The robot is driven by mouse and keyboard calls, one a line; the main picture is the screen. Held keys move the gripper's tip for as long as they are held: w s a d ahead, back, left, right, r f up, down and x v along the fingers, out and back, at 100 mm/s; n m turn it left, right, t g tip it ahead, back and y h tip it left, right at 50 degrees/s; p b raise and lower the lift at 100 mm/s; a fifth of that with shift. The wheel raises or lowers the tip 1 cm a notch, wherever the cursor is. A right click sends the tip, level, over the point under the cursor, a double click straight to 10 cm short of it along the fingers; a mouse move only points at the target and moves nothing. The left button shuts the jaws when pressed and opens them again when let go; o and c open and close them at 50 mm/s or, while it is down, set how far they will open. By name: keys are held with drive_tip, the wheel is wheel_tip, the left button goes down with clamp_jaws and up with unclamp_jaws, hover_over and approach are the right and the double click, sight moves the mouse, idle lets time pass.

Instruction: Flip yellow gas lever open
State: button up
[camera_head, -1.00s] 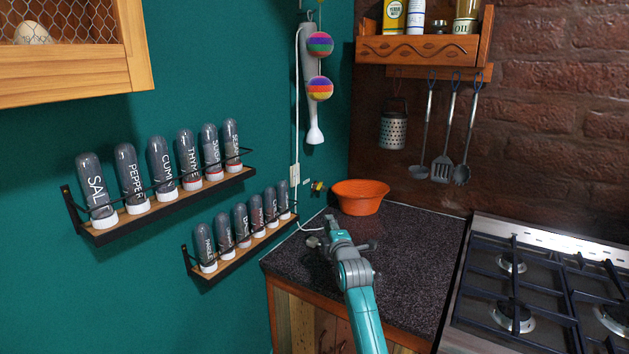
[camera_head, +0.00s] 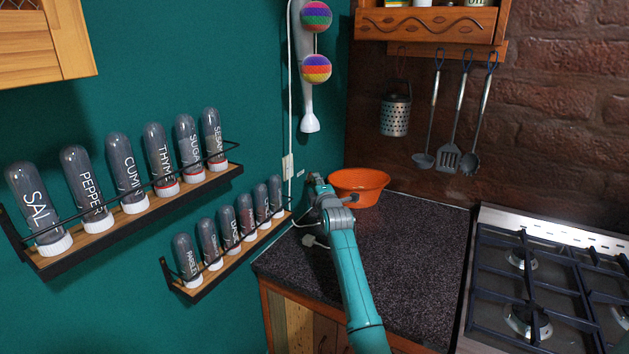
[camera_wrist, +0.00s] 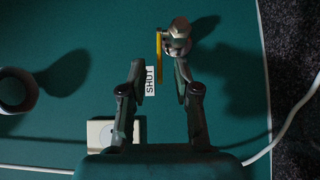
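The yellow gas lever (camera_wrist: 159,58) shows as a thin upright strip in the wrist view, beside a metal valve fitting (camera_wrist: 178,38) on the green wall. A white label reading SHUT (camera_wrist: 150,80) is on the wall by the lever's lower end. My gripper (camera_wrist: 160,68) is open, its fingers apart on either side of the lower part of the lever in the picture. I cannot tell whether either finger touches it. In the head view my gripper (camera_head: 315,181) is near the wall at the counter's back corner and hides the lever.
An orange bowl (camera_head: 359,187) stands on the dark counter (camera_head: 410,250) close right of my gripper. A hand blender (camera_head: 306,90) hangs above it, and a spice rack (camera_head: 235,262) is to the left. A pale wall socket (camera_wrist: 100,132) and a white cord (camera_wrist: 292,118) are near the fingers.

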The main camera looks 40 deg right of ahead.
drive_tip(key=shift+x, duration=1.65)
clamp_jaws()
